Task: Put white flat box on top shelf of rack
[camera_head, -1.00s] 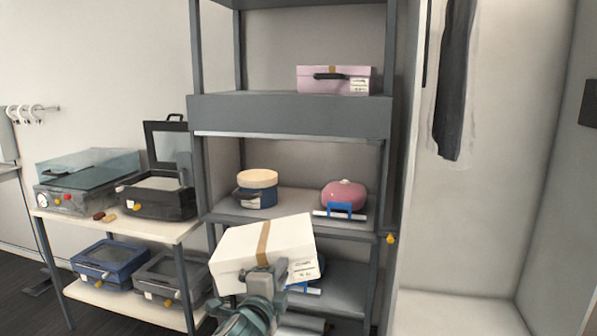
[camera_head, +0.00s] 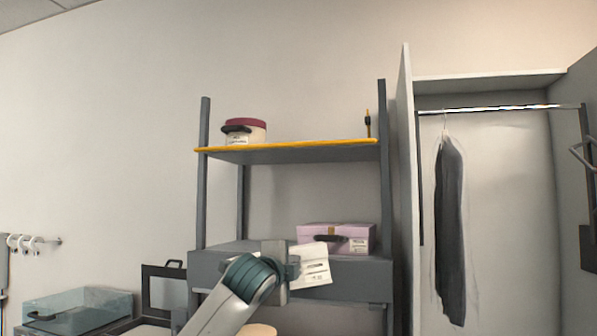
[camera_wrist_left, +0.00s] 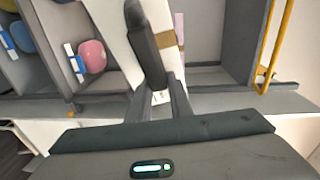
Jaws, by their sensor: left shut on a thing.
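The white flat box (camera_head: 315,266) is held in my left gripper (camera_head: 282,264), raised in front of the grey middle shelf of the rack. In the head view it is tilted and partly hidden behind the gripper. In the left wrist view the box (camera_wrist_left: 108,24) lies against a dark finger, with a tan band (camera_wrist_left: 167,39) beside it. The top shelf (camera_head: 300,152) has a yellow front edge and is above the box, apart from it. My right gripper is not in view.
A round cream box with a dark red lid (camera_head: 246,132) stands at the top shelf's left; a small dark upright item (camera_head: 368,124) is at its right. The shelf's middle is clear. A lilac box (camera_head: 350,238) sits on the shelf below. A wardrobe panel (camera_head: 405,180) stands right of the rack.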

